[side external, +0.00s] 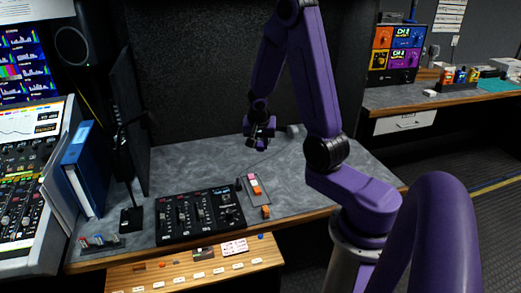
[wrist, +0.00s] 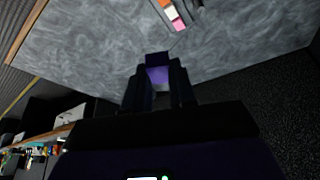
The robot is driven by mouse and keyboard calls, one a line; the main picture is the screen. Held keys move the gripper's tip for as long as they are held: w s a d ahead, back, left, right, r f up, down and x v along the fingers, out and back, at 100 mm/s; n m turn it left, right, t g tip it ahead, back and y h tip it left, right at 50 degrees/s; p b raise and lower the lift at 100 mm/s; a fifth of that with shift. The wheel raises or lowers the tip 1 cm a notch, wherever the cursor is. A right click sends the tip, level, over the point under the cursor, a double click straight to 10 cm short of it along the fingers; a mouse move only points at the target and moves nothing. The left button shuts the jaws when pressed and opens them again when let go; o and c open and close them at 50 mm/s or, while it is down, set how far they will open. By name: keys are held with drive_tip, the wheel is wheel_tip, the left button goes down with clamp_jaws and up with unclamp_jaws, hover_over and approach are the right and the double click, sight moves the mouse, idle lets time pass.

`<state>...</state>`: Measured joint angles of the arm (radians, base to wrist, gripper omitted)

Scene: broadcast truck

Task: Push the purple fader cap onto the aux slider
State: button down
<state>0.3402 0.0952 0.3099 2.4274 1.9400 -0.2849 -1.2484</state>
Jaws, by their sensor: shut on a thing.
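My gripper (side external: 258,141) is above the back part of the grey desk, behind and to the right of the mixer. In the wrist view, my gripper (wrist: 157,92) is shut on the purple fader cap (wrist: 157,74), which sits between the fingertips. The black mixer (side external: 200,213) lies near the desk's front edge, with several sliders and knobs. Its labels are too small to tell which slider is the aux one. The held cap is well apart from the mixer, which is out of the wrist view.
A grey holder (side external: 246,195) with pink, white and orange caps stands right of the mixer. The desk's middle (side external: 190,165) is clear.

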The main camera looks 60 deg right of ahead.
drive_tip(key=shift+r, duration=2.2)
drive_tip(key=shift+w+a, duration=0.15)
drive_tip(key=shift+w, duration=0.1)
drive_tip(key=w+a+f+n, duration=0.3)
drive_tip(key=w+a+f, duration=0.4)
drive_tip(key=w+a, duration=0.4)
drive_tip(key=n+t+y, duration=0.1)
drive_tip(key=n, duration=0.1)
hover_over(182, 216)
wheel_tip(182, 216, down, 9)
drive_tip(key=shift+s+a, duration=0.2)
drive_tip(key=shift+a, duration=0.05)
drive_tip(key=shift+f, duration=2.95)
drive_tip(key=shift+f, duration=1.4)
drive_tip(key=c, duration=0.8)
unclamp_jaws()
drive_tip(key=shift+c, duration=0.2)
